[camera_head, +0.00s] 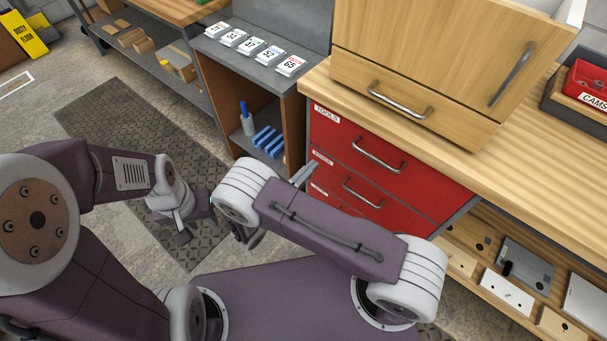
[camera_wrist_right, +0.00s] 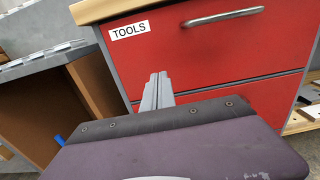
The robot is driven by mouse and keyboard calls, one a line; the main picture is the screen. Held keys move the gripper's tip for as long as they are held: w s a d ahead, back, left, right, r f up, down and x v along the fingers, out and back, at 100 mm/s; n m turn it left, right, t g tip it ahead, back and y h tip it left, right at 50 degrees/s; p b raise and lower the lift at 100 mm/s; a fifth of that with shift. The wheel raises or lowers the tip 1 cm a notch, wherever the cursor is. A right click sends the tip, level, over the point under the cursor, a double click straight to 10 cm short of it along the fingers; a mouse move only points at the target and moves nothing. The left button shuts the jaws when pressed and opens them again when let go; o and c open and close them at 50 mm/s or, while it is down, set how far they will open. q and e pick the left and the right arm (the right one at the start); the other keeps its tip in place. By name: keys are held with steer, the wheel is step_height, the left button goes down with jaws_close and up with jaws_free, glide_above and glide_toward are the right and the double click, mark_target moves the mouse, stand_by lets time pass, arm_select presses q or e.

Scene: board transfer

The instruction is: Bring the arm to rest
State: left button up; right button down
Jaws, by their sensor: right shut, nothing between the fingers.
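My right arm reaches across the front of my base, bent at the elbow. My right gripper (camera_head: 308,172) is shut with nothing between its fingers. It points toward the red drawer cabinet (camera_head: 345,150). In the right wrist view the right gripper (camera_wrist_right: 158,92) shows two grey fingers together in front of the red drawer front labelled TOOLS (camera_wrist_right: 235,60). I cannot tell how far the fingertips are from it. My left gripper (camera_head: 182,232) hangs low over the dark floor mat, partly seen; its jaws are too small and turned to read.
A wooden worktop (camera_head: 440,130) carries a wooden cabinet (camera_head: 420,60) and a dark tray (camera_head: 562,102) with a red box. Numbered cards (camera_head: 251,47) lie on a grey bench. Blue items (camera_head: 265,140) sit in the cubby below. The patterned mat (camera_head: 125,115) is mostly clear.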

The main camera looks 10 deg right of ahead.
steer(key=v, duration=0.2)
steer(key=shift+s+a, duration=0.3)
steer(key=shift+d, duration=0.1)
